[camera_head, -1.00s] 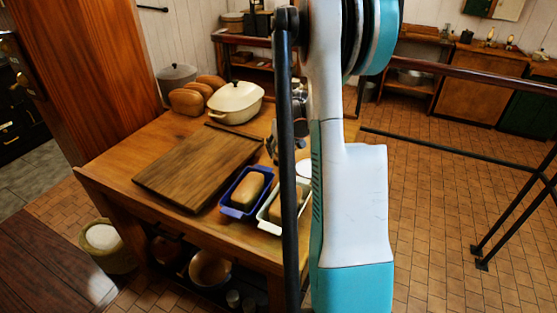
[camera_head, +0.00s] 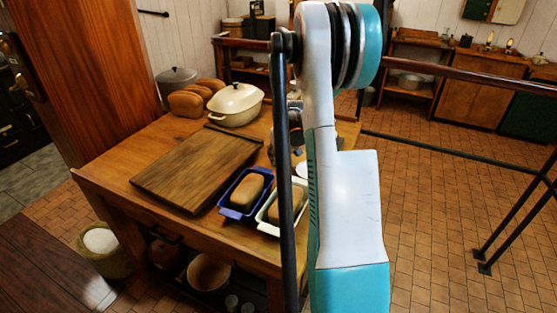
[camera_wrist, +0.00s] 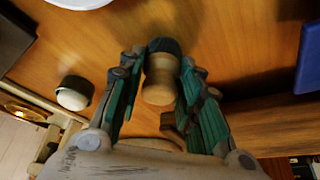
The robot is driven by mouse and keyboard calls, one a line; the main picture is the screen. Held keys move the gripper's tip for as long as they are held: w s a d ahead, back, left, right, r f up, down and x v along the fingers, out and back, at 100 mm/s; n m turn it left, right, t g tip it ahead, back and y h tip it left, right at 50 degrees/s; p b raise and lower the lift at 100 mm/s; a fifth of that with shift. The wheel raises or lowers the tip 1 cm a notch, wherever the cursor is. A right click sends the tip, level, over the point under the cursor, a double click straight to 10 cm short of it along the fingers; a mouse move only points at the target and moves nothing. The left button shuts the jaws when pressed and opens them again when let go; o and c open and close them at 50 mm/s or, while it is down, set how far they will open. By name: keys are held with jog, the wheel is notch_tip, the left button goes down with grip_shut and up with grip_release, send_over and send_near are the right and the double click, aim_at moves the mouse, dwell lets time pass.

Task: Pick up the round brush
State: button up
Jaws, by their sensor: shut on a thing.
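The round brush (camera_wrist: 160,82) has a pale wooden body and a dark end. In the wrist view it sits between the two fingers of my gripper (camera_wrist: 161,60), which are shut on it. Brown wooden tabletop shows behind it; I cannot tell whether the brush touches the table. In the head view my gripper is mostly hidden behind the black post and my arm, over the right part of the table (camera_head: 150,160), and the brush cannot be made out there.
A cream and dark round item (camera_wrist: 75,92) stands left of the brush. On the table are a cutting board (camera_head: 195,168), a blue loaf tin (camera_head: 233,212), a white loaf tin (camera_head: 268,222), a cream lidded pot (camera_head: 236,104) and loaves (camera_head: 186,103). A white plate edge (camera_wrist: 80,2) shows.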

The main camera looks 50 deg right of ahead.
aim_at(279, 152)
notch_tip(279, 152, up, 20)
jog(key=p, duration=0.6)
jog(key=o, duration=0.4)
jog(key=c, duration=0.3)
jog(key=shift+s+d+f+b, duration=0.3)
jog(key=shift+s+d+f, duration=0.25)
jog(key=shift+s+f, duration=1.95)
jog(key=shift+s+d+f+b, duration=0.45)
jog(key=shift+s+f, duration=1.2)
jog(key=shift+f, duration=1.6)
jog(key=shift+s+d+f+b, duration=0.15)
jog(key=shift+s+d+f, duration=0.5)
jog(key=shift+s+f, duration=1.85)
